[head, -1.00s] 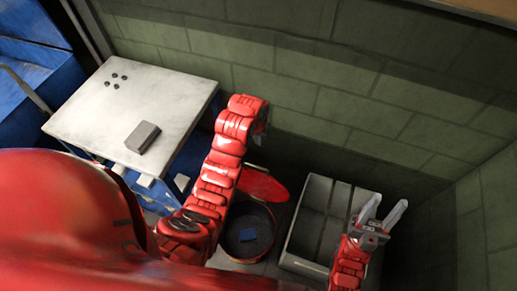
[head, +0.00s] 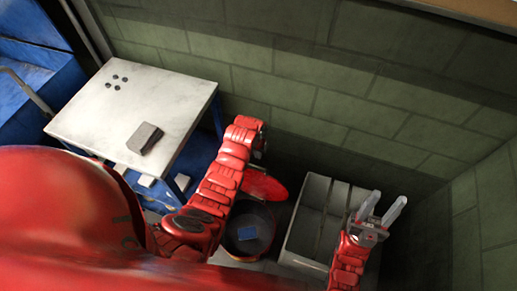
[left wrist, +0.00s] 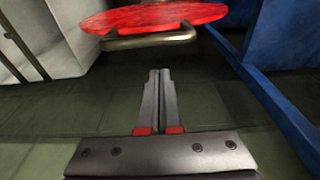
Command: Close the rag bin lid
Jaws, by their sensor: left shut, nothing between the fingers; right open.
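The rag bin (head: 272,243) is a dark round bin standing open on the floor, with a blue rag (head: 247,233) inside. Its red round lid (head: 265,186) is raised at the bin's far side, partly hidden by my left arm. In the left wrist view the lid (left wrist: 155,17) lies ahead of the fingers, with a metal bar handle (left wrist: 150,41) on it. My left gripper (left wrist: 160,72) is shut and empty, its tips apart from the handle in that picture. In the head view its fingers are mostly hidden. My right gripper (head: 386,203) is open and empty.
A grey open box (head: 290,240) with a divider stands right of the bin, below my right gripper. A white-topped table (head: 100,125) with a grey block (head: 145,138) and several small dark pieces is at left. A green block wall (head: 300,90) rises behind.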

